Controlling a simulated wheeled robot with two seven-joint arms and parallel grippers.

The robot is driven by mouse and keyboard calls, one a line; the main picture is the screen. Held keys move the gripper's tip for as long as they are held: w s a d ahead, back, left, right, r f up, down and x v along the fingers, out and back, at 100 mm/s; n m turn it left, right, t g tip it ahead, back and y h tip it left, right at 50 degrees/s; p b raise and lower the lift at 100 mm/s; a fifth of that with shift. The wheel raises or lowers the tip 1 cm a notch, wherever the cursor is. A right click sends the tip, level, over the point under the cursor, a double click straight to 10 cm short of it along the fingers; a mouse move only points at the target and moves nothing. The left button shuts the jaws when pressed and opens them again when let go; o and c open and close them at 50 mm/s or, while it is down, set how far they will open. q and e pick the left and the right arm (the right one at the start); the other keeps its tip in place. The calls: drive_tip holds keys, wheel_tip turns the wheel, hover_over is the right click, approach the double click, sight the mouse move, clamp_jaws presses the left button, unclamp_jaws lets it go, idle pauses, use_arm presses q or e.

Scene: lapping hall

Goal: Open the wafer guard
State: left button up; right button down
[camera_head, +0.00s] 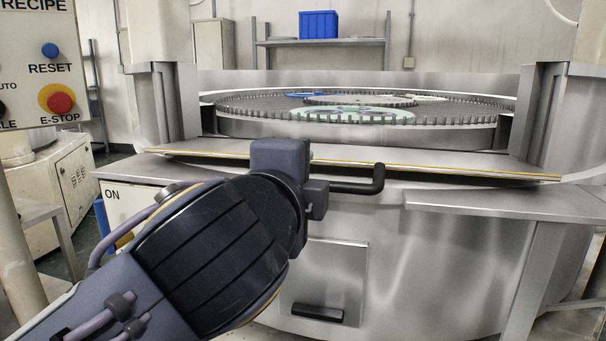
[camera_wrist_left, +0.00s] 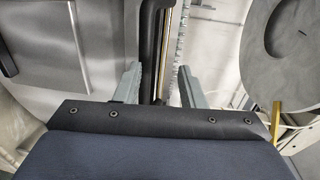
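The wafer guard (camera_head: 450,164) is a pale metal panel with a yellow strip along its edge, spanning the front of the round machine. A black bar handle (camera_head: 368,187) sticks out at its front. In the left wrist view the handle (camera_wrist_left: 152,45) runs between the two fingers of my left gripper (camera_wrist_left: 157,80). The fingers are apart, with a gap on the right side of the bar; whether the left finger touches it I cannot tell. In the head view my left wrist hides the handle's left part and the fingers. My right gripper is not in view.
Behind the guard lies a toothed round table (camera_head: 260,108) with coloured carrier rings. A control panel with a red E-stop (camera_head: 61,102) stands at the left. A metal ledge (camera_head: 500,204) juts out at the right. A blue bin (camera_head: 318,24) sits on a back shelf.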

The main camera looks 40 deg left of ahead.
use_arm(q)
drive_tip(key=p+v, duration=0.1)
drive_tip(key=v, duration=0.5)
drive_tip(key=shift+s, duration=0.3)
